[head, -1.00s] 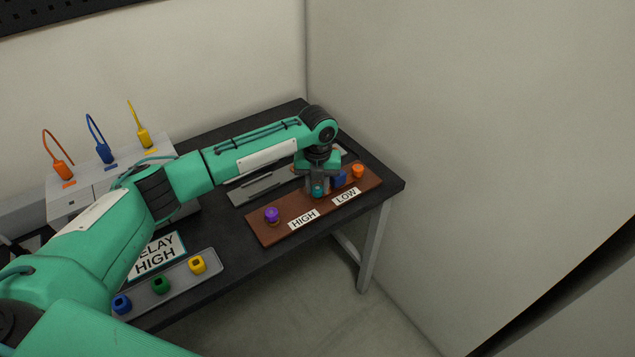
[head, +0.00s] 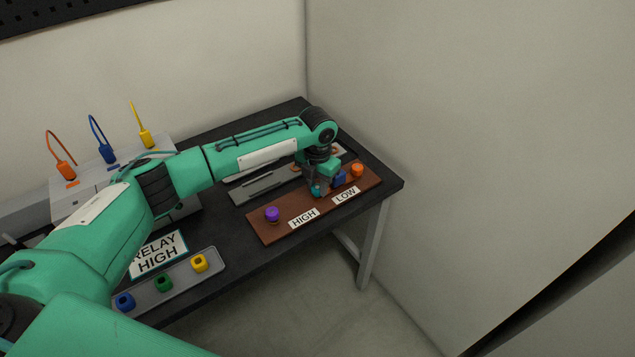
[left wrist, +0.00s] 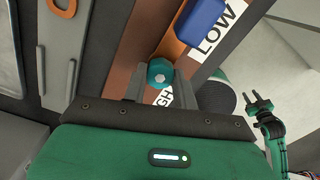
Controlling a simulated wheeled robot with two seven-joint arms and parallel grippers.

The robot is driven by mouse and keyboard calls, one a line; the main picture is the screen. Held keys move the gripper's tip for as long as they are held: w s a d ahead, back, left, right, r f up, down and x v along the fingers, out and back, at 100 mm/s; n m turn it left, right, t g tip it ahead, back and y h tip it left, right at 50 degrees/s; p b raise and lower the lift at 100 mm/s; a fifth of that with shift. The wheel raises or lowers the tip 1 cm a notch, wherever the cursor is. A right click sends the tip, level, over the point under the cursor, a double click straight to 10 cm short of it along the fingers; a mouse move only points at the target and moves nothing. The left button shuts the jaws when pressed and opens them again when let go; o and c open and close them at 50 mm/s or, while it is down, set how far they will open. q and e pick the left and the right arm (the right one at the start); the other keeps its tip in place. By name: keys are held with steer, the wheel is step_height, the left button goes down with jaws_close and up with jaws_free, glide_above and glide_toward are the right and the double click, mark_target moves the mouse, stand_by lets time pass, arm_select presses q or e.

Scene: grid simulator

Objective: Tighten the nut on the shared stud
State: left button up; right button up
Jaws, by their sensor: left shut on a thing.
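A brown board (head: 280,234) with HIGH and LOW labels lies on the dark table. A teal nut (head: 316,190) sits near the board's middle, and it also shows in the left wrist view (left wrist: 160,71) with a pale stud end in its centre. My left gripper (left wrist: 160,84) points down over the board, its two fingers shut on the teal nut from both sides. In the head view my left gripper (head: 319,188) partly hides the nut. A blue block (head: 339,179) stands just right of it. My right gripper (left wrist: 258,103) shows open and empty at the right of the wrist view.
A purple knob (head: 272,214) and an orange knob (head: 357,170) stand at the board's ends. A grey tray (head: 222,264) holds blue, green and yellow nuts. A RELAY HIGH sign (head: 158,254) lies behind it. A wall rises close beyond the table's right end.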

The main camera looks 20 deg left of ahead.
arm_select(q)
steer(key=shift+m, duration=0.5)
steer(key=o, duration=1.2)
steer(key=shift+c, duration=0.2)
steer(key=shift+o, duration=0.5)
steer(key=shift+o, duration=1.1)
steer(key=shift+r+p, duration=0.1)
steer(key=shift+p, duration=0.35)
